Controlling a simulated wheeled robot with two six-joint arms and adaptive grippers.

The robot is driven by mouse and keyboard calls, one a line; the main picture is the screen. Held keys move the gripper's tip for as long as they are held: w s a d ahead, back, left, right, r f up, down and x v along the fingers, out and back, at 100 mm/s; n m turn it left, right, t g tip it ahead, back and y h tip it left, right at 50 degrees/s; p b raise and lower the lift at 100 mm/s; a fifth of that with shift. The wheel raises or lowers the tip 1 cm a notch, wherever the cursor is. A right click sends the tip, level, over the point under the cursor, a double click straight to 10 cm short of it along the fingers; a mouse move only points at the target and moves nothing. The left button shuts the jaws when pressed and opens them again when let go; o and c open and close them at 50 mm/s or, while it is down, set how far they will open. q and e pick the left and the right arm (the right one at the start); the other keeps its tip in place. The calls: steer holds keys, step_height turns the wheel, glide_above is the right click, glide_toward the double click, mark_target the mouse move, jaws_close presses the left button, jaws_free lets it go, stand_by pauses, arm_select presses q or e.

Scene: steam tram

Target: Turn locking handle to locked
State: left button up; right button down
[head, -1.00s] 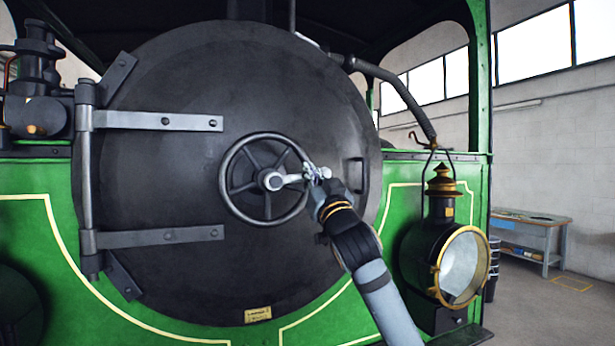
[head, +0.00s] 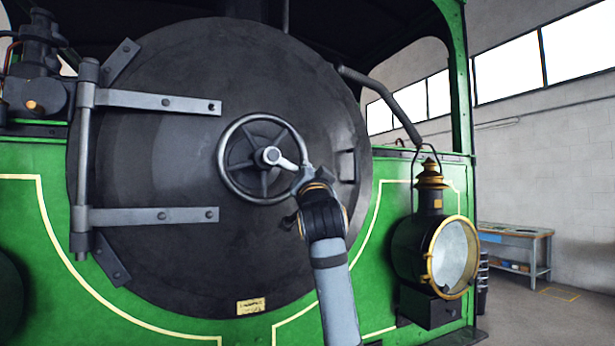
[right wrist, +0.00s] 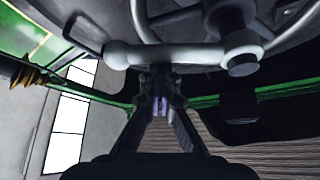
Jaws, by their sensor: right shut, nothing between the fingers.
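The locking handle (head: 286,162) is a short bright lever at the hub of a grey spoked handwheel (head: 228,180) on the round black boiler door. It points right and slightly down. My right gripper (head: 303,176) is at the lever's outer end, by the wheel's right rim; my wrist partly hides this spot. In the right wrist view the handle (right wrist: 170,54) is a pale bar crossing just beyond my right gripper (right wrist: 160,88). Its fingers are together with nothing between them. I cannot tell whether they touch the handle. My left gripper is not in view.
A black lamp with a brass rim (head: 453,258) hangs right of my right arm. A small grab handle (head: 346,166) is on the door's right side. Two hinge straps (head: 155,101) cross the door's left.

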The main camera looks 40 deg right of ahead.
steer(key=f+m+g+b, duration=0.1)
steer(key=a+f+m+h+b, duration=0.1)
steer(key=m, duration=0.1)
steer(key=a+m+g+b, duration=0.1)
steer(key=shift+w+f+m+g, duration=0.3)
steer(key=shift+f, duration=0.1)
stand_by(0.5)
